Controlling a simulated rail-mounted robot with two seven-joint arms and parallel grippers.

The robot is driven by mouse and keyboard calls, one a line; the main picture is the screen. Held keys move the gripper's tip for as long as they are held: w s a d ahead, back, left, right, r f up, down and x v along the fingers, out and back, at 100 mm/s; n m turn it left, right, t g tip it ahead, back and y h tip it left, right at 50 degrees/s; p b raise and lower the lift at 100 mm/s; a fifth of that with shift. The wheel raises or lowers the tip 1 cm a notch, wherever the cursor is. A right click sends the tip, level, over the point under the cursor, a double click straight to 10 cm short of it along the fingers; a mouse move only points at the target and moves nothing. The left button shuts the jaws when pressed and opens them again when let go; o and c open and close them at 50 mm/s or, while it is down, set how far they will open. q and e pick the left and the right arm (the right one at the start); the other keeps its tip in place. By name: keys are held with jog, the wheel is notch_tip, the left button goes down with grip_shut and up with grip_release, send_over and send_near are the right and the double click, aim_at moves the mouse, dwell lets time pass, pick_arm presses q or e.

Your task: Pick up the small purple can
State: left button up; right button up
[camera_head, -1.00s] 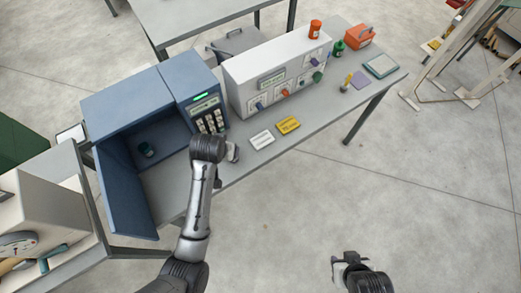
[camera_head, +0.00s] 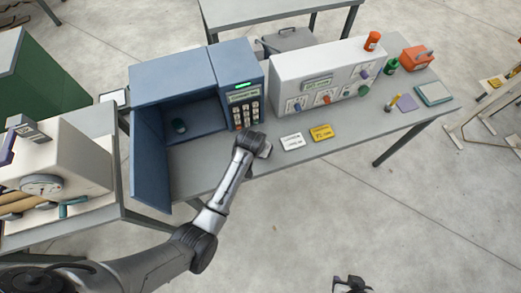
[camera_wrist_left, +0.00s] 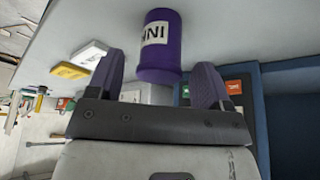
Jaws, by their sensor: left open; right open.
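The purple can (camera_wrist_left: 160,45) with a white label shows at the top of the left wrist view. My left gripper (camera_wrist_left: 162,68) is open there, with one dark finger on each side of the can's near end. I cannot tell how far the can reaches between the fingers. In the head view my left arm reaches to the table's front edge before the blue machine's keypad, and its wrist hides the fingers and the can. My right gripper (camera_head: 350,284) is open and empty at the bottom edge of the head view, over the floor, away from the table.
White (camera_head: 292,142) and yellow (camera_head: 321,132) cards lie on the grey table (camera_head: 350,143). A red can (camera_head: 372,40) stands on the panel box.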

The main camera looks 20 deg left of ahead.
pick_arm(q)
jog(key=shift+x, duration=1.5)
jog(key=c, duration=1)
